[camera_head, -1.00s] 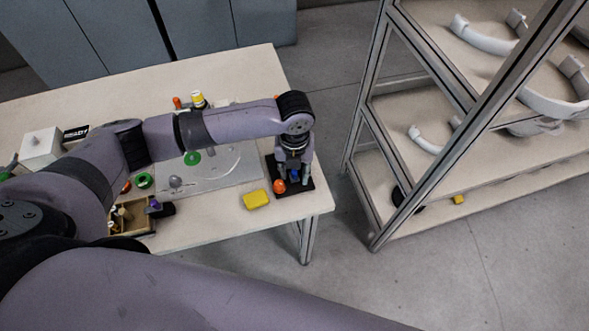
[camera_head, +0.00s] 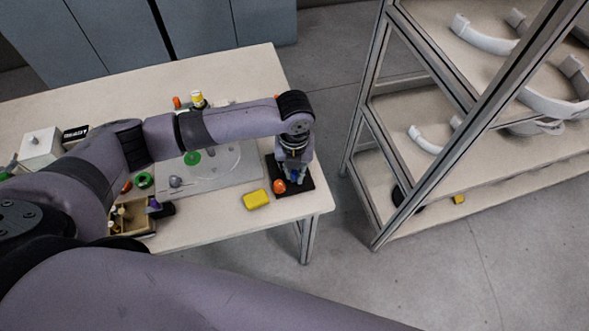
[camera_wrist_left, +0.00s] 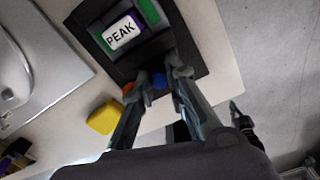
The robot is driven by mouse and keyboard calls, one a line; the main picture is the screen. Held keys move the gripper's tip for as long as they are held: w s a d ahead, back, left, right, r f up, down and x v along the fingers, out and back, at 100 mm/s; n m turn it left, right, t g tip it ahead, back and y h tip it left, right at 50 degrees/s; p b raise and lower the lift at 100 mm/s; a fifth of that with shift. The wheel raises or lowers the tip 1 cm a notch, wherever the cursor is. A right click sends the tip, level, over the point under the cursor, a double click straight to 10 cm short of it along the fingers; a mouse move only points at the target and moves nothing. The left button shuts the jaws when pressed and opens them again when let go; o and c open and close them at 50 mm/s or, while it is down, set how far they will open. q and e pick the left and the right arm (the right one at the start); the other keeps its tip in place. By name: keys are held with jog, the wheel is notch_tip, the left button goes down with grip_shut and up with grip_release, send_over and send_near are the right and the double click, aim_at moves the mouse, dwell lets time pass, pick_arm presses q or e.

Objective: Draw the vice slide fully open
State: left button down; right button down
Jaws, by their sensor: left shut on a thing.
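The vice is a black fixture (camera_head: 306,184) near the right edge of the table in the head view. In the left wrist view its dark body (camera_wrist_left: 104,48) carries a white block marked "PEAK" (camera_wrist_left: 122,32) between green parts. A small blue part (camera_wrist_left: 158,81) is at its near side, and I take it to be the slide's handle. My left gripper (camera_head: 294,180) points down at it. In the wrist view the fingers (camera_wrist_left: 158,84) stand on both sides of the blue part, shut on it. The fingers hide part of the vice. My right gripper is out of view.
An orange ball (camera_head: 279,186) is close beside the gripper, and a yellow block (camera_head: 256,199) lies left of the vice. A grey plate (camera_head: 215,175) and a wooden box (camera_head: 130,216) are farther left. A shelf rack (camera_head: 375,125) stands right, across a floor gap.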

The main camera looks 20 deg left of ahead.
pick_arm(q)
jog(key=shift+s+d+r+p, duration=0.15)
jog(key=shift+s+p, duration=0.05)
jog(key=shift+p, duration=0.15)
jog(key=shift+s+d+p, duration=0.5)
jog(key=shift+s+p, duration=0.2)
jog(key=c, duration=1.6)
grip_release()
jog(key=shift+s+d, duration=0.1)
jog(key=shift+s, duration=0.05)
